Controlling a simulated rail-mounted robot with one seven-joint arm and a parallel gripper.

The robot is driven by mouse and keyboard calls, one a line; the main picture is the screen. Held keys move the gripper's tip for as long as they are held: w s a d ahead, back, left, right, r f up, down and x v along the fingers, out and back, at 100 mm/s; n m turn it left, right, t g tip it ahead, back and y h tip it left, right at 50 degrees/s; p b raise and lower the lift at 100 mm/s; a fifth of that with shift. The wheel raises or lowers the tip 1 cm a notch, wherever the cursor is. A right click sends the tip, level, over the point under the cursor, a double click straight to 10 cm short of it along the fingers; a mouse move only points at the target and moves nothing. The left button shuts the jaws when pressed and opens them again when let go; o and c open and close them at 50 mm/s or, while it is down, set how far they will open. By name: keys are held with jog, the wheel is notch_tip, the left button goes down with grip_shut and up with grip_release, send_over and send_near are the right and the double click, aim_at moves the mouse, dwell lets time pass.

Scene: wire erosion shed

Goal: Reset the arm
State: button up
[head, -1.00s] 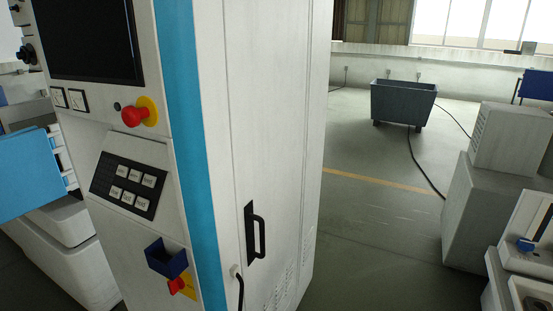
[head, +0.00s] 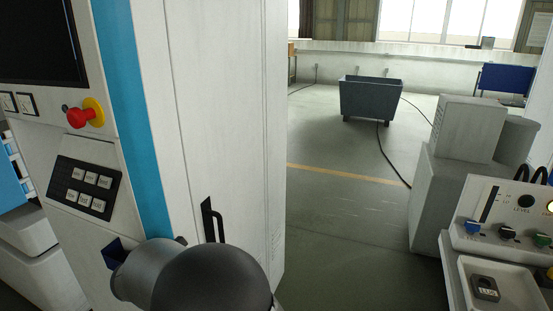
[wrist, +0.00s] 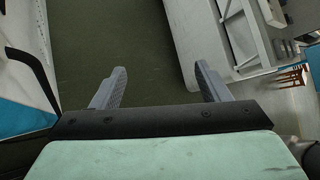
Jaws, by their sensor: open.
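My gripper (wrist: 160,80) shows in the wrist view with its two grey fingers spread apart and nothing between them. Dark floor lies beyond the fingertips. In the head view, rounded dark grey links of my arm show at the bottom, in front of the tall white cabinet (head: 230,120). The gripper itself is not visible in the head view. The arm hides part of the cabinet's lower front, part of the black door handle (head: 212,222) and part of a blue holder (head: 113,251).
The cabinet carries a red emergency button (head: 80,117) and a black keypad (head: 84,188). A control panel (head: 505,215) with knobs and a grey machine block (head: 455,190) stand at right. A grey wheeled bin (head: 370,98) stands behind. Floor (head: 340,235) between cabinet and machines is clear.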

jog(key=s+d+r+m+g+y, duration=0.1)
jog(key=d+m+g, duration=0.1)
jog(key=d+m, duration=0.4)
jog(key=s+d+r+m+g+y, duration=0.1)
jog(key=d+r+m+g, duration=0.15)
jog(key=d, duration=0.55)
jog(key=s+d+m+y, duration=0.7)
jog(key=s+d+m, duration=0.8)
jog(key=m, duration=0.9)
jog(key=shift+s+d+f+g+y, duration=0.15)
jog(key=shift+s+g+y, duration=0.15)
jog(key=shift+s+g, duration=0.25)
